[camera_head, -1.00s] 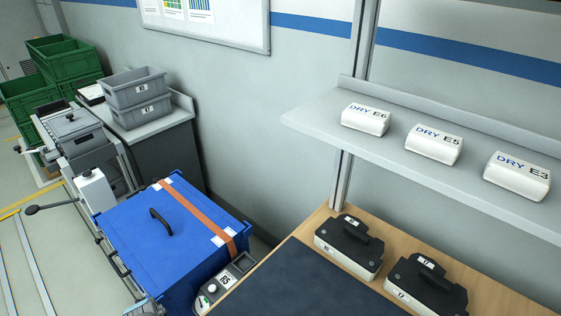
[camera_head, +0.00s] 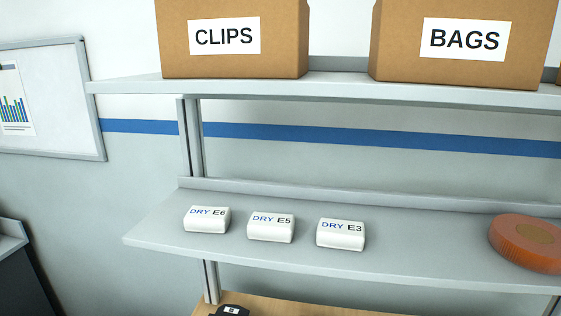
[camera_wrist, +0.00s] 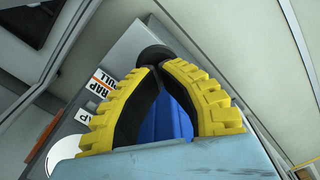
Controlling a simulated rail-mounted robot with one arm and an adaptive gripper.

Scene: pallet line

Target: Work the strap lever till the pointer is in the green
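My gripper (camera_wrist: 154,69) shows in the wrist view with two yellow ridged fingers and black inner faces. Its fingertips come together. A round black knob (camera_wrist: 153,54) shows just beyond the tips, partly hidden by them; I cannot tell whether they touch it. Below and left of it are orange and white labels, one partly reading "RAP" and "ULL" (camera_wrist: 102,84), on a grey surface. A white rounded part (camera_wrist: 64,152) is at the lower left, mostly hidden by the finger. Blue shows between the fingers. No pointer or green zone is readable. The head view shows neither gripper nor lever.
In the head view, a shelf (camera_head: 300,262) holds white blocks marked DRY E6 (camera_head: 206,220), DRY E5 (camera_head: 270,228) and DRY E3 (camera_head: 340,235), and an orange roll (camera_head: 530,243). CLIPS (camera_head: 270,50) and BAGS (camera_head: 395,45) boxes stand above. A wooden worktop (camera_head: 262,305) shows below.

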